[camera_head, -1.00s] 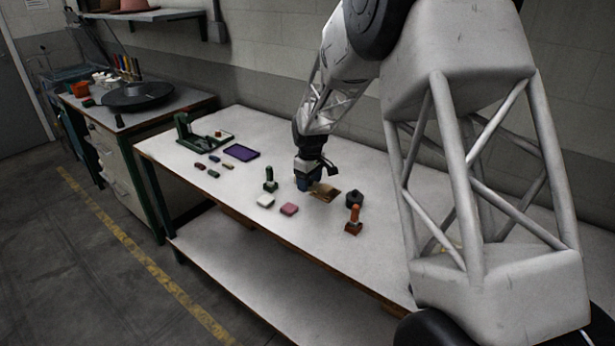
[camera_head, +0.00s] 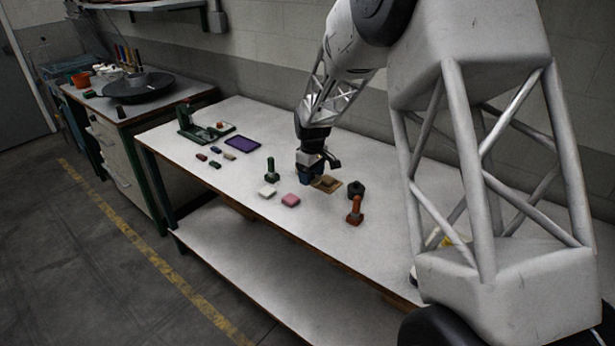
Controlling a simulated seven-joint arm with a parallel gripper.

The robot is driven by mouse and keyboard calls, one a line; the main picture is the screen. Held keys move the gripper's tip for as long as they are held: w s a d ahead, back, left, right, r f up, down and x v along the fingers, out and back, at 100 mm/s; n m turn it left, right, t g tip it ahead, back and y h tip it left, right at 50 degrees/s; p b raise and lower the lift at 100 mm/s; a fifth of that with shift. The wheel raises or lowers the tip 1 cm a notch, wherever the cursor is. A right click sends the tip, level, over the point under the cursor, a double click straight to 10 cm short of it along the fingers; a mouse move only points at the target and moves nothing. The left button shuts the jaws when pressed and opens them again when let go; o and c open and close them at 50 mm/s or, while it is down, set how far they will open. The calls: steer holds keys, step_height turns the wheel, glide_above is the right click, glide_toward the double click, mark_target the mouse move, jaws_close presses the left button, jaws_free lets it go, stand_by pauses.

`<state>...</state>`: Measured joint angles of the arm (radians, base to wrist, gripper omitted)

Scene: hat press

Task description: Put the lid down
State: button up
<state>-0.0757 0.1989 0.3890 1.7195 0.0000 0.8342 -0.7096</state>
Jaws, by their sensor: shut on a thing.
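My gripper (camera_head: 313,179) is low over the middle of the workbench, with its dark blue fingers shut. What lies between the fingers is mostly hidden. A tan and brown flat piece (camera_head: 328,184) lies directly beside the fingertips, on their right. It looks like the lid or a lidded tin, with a darker brown part on a paler tan edge. I cannot tell where the lid ends and whether it touches the white bench top (camera_head: 240,190).
A green-handled stamp (camera_head: 270,170), a white block (camera_head: 267,191) and a pink block (camera_head: 290,200) stand left of the gripper. A dark round pot (camera_head: 356,189) and an orange-handled stamp (camera_head: 355,211) stand right. A purple pad (camera_head: 243,143) lies farther left.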

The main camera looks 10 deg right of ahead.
steer(key=s+a+f, duration=0.1)
steer(key=s, duration=0.1)
steer(key=s+a, duration=0.1)
steer(key=s, duration=0.1)
steer(key=s+a+f, duration=0.1)
steer(key=s, duration=0.2)
steer(key=shift+a+f, duration=0.15)
steer(key=shift+f, duration=0.2)
steer(key=shift+w, duration=0.1)
glide_above(293, 185)
steer(key=shift+s+f, duration=0.3)
steer(key=shift+f, duration=0.4)
stand_by(0.4)
steer(key=shift+w, duration=0.25)
steer(key=shift+w+f, duration=0.2)
steer(key=shift+f, duration=1.6)
steer(key=shift+f, duration=0.1)
steer(key=o, duration=0.6)
